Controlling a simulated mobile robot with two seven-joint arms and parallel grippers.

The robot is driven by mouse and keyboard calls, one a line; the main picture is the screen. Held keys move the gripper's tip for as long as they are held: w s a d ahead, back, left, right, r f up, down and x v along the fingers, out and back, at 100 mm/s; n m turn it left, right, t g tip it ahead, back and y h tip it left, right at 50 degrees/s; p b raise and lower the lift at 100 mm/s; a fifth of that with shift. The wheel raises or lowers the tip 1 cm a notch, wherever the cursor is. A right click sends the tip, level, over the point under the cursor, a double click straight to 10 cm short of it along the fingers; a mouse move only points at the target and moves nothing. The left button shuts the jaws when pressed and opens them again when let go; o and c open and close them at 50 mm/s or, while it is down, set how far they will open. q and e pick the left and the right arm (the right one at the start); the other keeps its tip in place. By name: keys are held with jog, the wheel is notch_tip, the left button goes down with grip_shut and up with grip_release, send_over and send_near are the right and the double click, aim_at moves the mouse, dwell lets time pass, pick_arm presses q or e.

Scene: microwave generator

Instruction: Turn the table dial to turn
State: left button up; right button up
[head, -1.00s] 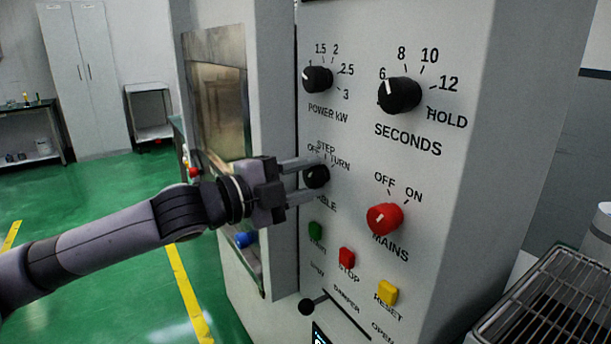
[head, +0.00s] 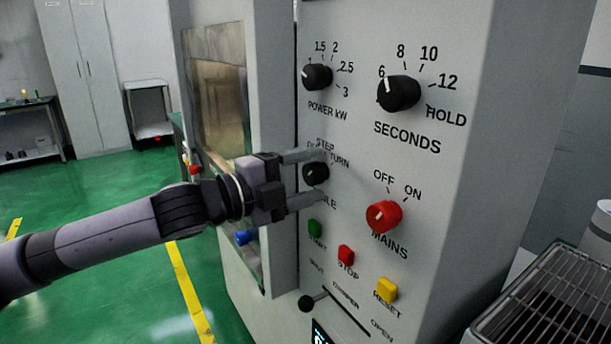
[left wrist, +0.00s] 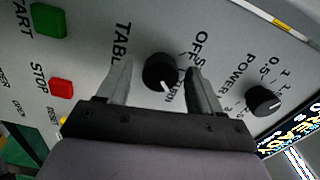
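The table dial (head: 316,173) is a small black knob on the grey panel, under OFF, STEP and TURN labels. In the left wrist view the dial (left wrist: 158,70) shows a white pointer line slanting to the lower right, toward the partly hidden TURN label. My left gripper (head: 322,177) is open, with one finger above and one below the dial. In the left wrist view the fingers of my left gripper (left wrist: 161,82) stand on either side of the knob with gaps. The TABLE label is partly covered by the lower finger. My right gripper is out of view.
The power dial (head: 317,77) and seconds dial (head: 399,92) sit above, the red mains dial (head: 384,216) to the right. Green (head: 314,228), red (head: 346,255) and yellow (head: 387,289) buttons and a damper lever (head: 307,303) are below. A wire rack (head: 560,300) stands at lower right.

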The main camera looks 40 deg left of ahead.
aim_at(308, 176)
pick_arm(q)
jog(key=shift+a, duration=0.1)
jog(key=shift+s+a+f+b, duration=0.15)
jog(key=shift+s+a+b, duration=0.15)
jog(key=shift+s+b, duration=0.15)
jog(key=shift+s+a, duration=0.1)
jog(key=shift+s, duration=0.25)
jog(key=shift+s+b, duration=0.35)
jog(key=shift+b, duration=0.05)
jog(key=shift+s+a, duration=0.1)
jog(key=shift+s, duration=0.2)
jog(key=shift+s+a+p, duration=0.25)
jog(key=shift+s+p, duration=0.15)
jog(key=shift+s, duration=0.25)
jog(key=shift+p+v, duration=0.9)
jog(key=shift+v, duration=0.35)
jog(key=shift+a, duration=0.1)
